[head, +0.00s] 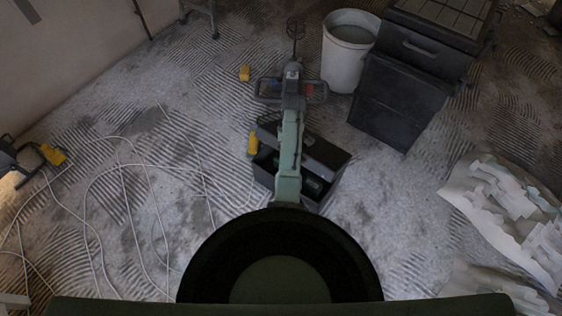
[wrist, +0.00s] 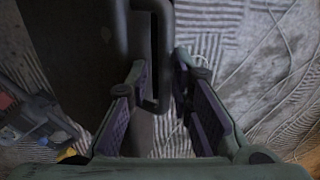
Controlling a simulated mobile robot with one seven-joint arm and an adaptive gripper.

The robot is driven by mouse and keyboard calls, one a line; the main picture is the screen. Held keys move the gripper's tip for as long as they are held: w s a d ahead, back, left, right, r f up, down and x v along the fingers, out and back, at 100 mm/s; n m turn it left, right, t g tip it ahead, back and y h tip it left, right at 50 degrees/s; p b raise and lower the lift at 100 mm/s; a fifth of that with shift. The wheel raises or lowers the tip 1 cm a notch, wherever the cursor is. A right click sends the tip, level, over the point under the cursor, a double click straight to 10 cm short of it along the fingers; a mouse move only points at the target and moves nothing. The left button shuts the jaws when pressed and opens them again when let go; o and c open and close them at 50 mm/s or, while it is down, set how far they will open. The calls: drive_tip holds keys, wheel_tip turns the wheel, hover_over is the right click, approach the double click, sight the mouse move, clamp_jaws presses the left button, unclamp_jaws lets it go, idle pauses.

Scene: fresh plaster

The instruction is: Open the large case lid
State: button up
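A dark case (head: 330,158) stands on the floor under my arm in the head view. It fills the upper left of the wrist view (wrist: 75,60). A long dark handle (wrist: 163,45) runs along its edge there. My gripper (wrist: 163,92) is open, with one finger on each side of the handle's lower end. I cannot tell whether the fingers touch it. In the head view my arm hides the gripper and part of the case, and the lid's state is unclear. Another larger dark case (head: 400,100), with a handle and ribbed top, stands at the upper right.
A white bucket (head: 343,70) stands beside the larger case. A mixer (head: 270,89) lies beyond my arm and shows left in the wrist view (wrist: 35,118). White cables (head: 125,190) spread over the left floor. Crumpled paper (head: 505,205) lies right. Small yellow objects (head: 245,73) are scattered.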

drive_tip(key=shift+s+a+f, duration=0.4)
drive_tip(key=shift+s+f, duration=0.15)
drive_tip(key=shift+f, duration=0.3)
drive_tip(key=shift+s+a+f, duration=0.4)
drive_tip(key=shift+s+f, duration=0.15)
drive_tip(key=shift+f, duration=0.25)
drive_tip(key=shift+r, duration=0.15)
drive_tip(key=shift+w+d+r+p, duration=0.3)
drive_tip(key=shift+r+p, duration=0.95)
drive_tip(key=shift+r, duration=0.35)
drive_tip(key=shift+w+d+r+p, duration=0.15)
drive_tip(key=shift+w+r+p, duration=0.2)
drive_tip(key=shift+r+p, duration=1.1)
drive_tip(key=shift+w+d+r+p, duration=0.3)
drive_tip(key=shift+r+p, duration=0.75)
drive_tip(key=shift+r, duration=0.7)
drive_tip(key=shift+w+d+r, duration=0.1)
drive_tip(key=shift+w+r, duration=0.05)
drive_tip(key=shift+r, duration=0.4)
drive_tip(key=shift+w+d+r, duration=0.1)
drive_tip(key=shift+r, duration=0.45)
